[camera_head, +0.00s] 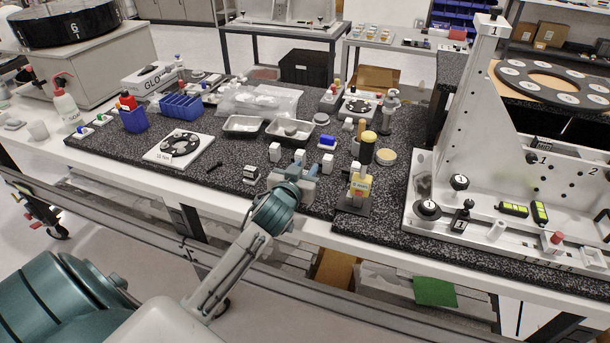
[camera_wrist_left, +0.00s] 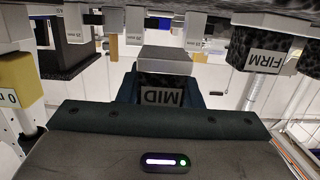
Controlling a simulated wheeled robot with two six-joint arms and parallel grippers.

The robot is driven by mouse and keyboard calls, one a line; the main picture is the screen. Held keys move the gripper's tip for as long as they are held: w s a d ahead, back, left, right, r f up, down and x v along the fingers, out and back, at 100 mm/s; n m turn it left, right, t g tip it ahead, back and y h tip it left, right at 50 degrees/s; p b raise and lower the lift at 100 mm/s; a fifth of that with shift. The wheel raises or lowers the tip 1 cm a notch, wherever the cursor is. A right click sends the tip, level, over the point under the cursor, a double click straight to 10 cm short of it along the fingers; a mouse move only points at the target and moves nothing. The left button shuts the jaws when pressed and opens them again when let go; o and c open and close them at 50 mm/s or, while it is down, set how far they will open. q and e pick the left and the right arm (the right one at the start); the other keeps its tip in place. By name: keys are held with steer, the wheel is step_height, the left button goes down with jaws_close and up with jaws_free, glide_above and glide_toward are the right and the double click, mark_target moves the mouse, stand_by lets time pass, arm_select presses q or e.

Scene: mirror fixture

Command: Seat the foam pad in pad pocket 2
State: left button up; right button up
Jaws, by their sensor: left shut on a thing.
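My left gripper (camera_head: 297,178) is low over the front middle of the dark speckled bench. In the left wrist view it is shut on a block labelled MID (camera_wrist_left: 163,88), dark with a pale grey end, held between the two fingers. A dark block labelled FIRM (camera_wrist_left: 266,62) is apart from it in that view; a dark labelled block (camera_head: 251,172) sits left of the gripper in the head view. The upright plate of the fixture at the right bears the numbers 1 (camera_head: 543,160) and 2 (camera_head: 593,171); the pocket opening by number 2 is too small to make out. My right gripper is not in view.
The fixture's tall angled post (camera_head: 478,120) rises between the gripper and the numbers. Knobs (camera_head: 428,208) stand on its base.

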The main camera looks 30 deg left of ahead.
arm_select(q)
steer(key=shift+w+f+p, duration=0.15)
steer(key=shift+f+p, duration=0.45)
steer(key=shift+f, duration=0.95)
steer(key=shift+f, duration=0.15)
steer(key=o, duration=1)
steer(key=shift+c, duration=0.2)
